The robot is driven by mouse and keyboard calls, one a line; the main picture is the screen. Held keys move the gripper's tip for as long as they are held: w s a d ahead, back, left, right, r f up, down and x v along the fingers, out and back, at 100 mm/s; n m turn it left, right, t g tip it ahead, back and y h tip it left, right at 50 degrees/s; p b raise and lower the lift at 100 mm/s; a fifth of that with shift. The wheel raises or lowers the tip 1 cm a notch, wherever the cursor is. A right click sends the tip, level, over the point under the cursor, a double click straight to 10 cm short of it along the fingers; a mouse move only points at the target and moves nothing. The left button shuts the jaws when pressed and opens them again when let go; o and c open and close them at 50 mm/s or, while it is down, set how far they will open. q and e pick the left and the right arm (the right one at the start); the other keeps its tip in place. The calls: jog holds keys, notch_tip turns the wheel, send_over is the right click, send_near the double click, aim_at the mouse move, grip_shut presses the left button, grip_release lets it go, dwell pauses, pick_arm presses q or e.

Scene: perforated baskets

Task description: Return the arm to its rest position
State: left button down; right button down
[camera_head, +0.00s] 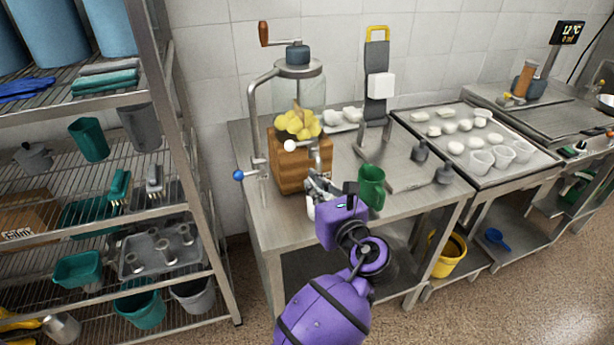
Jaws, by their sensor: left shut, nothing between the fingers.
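My left arm, purple, comes in from the bottom middle of the head view. Its gripper (315,183) is shut and empty, just in front of the wooden block base (292,178) of a hand-cranked machine on the steel table. Whether the fingertips touch the block or its small spout cannot be told. My right gripper is not in view.
A tray of dough pieces (459,131) lies to the right. A wire shelf rack (196,175) stands at the left. A yellow bucket (449,252) is under the table. Floor in front is clear.

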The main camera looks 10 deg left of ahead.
pick_arm(q)
jog(key=d+f+n+t+h, duration=0.1)
jog(key=d+f+n+h, duration=0.2)
jog(key=d+n+h, duration=0.3)
jog(key=s+f+n+g+h, duration=0.2)
jog(key=s+f+n+h, duration=0.25)
jog(key=f+n, duration=0.65)
jog(key=s+a+f+n+g, duration=0.1)
jog(key=s+a+f+n, duration=0.3)
jog(key=s, duration=0.6)
jog(key=s+a+f+n+g, duration=0.1)
jog(key=s+a+f+n, duration=0.3)
jog(key=s+a+f, duration=0.3)
jog(key=s+a+f+n+g+y, duration=0.1)
jog(key=s+a+f+n, duration=0.3)
jog(key=s+f, duration=0.5)
jog(key=s+a+g, duration=0.1)
jog(key=s+a, duration=0.1)
jog(key=s, duration=0.3)
jog(key=shift+s, duration=0.4)
jog(key=shift+a, duration=0.1)
